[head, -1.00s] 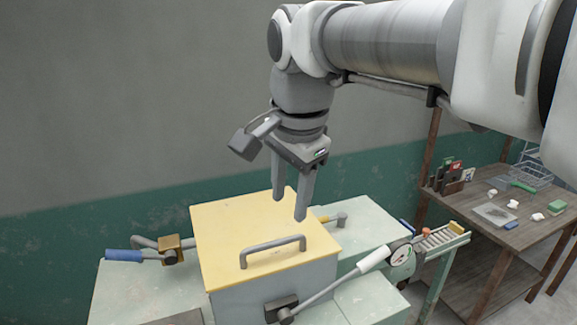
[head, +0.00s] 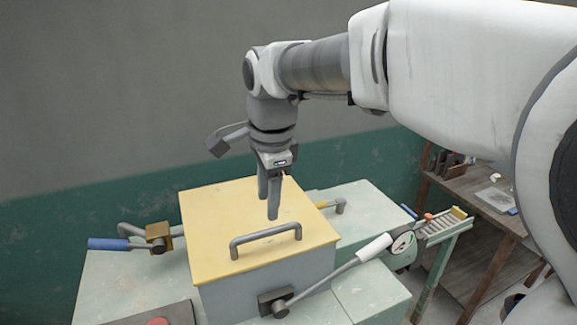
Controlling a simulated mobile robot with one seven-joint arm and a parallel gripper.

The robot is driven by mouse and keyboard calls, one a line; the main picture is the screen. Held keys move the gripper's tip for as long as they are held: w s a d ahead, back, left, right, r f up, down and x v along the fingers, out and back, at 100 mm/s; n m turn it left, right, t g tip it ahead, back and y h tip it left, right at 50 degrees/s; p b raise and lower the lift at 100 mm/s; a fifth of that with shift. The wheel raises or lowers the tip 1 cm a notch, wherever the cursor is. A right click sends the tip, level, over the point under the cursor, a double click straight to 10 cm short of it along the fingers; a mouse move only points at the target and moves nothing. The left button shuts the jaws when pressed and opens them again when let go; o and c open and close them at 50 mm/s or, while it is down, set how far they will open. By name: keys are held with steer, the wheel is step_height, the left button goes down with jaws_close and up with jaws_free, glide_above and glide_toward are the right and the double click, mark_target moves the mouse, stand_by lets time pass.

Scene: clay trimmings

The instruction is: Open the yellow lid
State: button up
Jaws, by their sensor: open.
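The yellow lid (head: 217,220) lies flat and closed on top of a grey box (head: 230,297). A grey bar handle (head: 265,236) stands up near the lid's front edge. My gripper (head: 268,206) points down over the lid, just behind the handle in the picture. Its jaws are open and empty, with the two fingers seen partly one behind the other. I cannot tell whether the fingertips touch the lid.
A white-tipped lever (head: 372,248) slants up from the box front, near a round gauge (head: 403,243). A blue-tipped lever (head: 108,244) sticks out at left. Pale green blocks (head: 372,200) flank the box. A wooden workbench (head: 487,203) stands at right.

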mark_target(267, 231)
steer(key=f, duration=0.2)
steer(key=w+f, duration=0.1)
steer(key=f, duration=0.5)
steer(key=shift+w+a, duration=0.25)
steer(key=shift+a, duration=0.1)
steer(key=shift+c, duration=0.2)
jaws_close()
stand_by(0.8)
